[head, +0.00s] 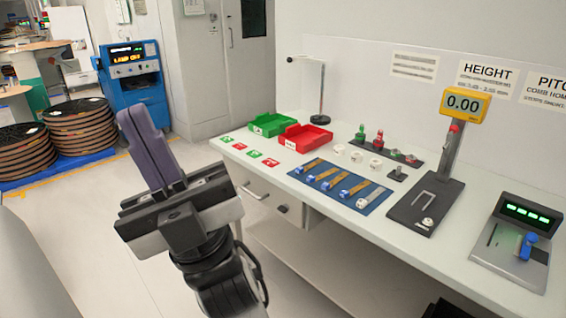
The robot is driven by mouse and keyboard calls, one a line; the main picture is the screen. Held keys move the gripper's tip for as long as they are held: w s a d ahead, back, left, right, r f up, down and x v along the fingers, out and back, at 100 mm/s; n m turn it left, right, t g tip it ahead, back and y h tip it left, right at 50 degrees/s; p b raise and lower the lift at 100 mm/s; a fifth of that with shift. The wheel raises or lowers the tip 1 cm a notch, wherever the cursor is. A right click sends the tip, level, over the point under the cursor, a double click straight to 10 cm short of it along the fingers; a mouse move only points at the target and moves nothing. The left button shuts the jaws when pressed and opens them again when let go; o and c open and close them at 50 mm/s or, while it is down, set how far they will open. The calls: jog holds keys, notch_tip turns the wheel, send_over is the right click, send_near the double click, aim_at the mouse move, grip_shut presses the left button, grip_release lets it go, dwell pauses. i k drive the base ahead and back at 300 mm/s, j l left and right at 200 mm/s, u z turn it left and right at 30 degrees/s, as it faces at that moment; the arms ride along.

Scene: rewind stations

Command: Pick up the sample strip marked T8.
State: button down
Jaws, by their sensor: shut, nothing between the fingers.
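Several sample strips lie side by side on a blue mat (381,201) on the white bench. The markings are too small to read, so I cannot tell which strip is T8. My gripper (131,112) is raised at the left, off the bench's near edge, well apart from the strips. Its purple-grey fingers are together, pointing up, and hold nothing.
A green tray (253,127) and a red tray (318,145) stand behind the mat. A height gauge (412,212) and a console (496,258) stand to the right. A dark lamp-like stand (322,101) is at the back.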

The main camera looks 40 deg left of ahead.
aim_at(300, 171)
jog(key=u, duration=0.9)
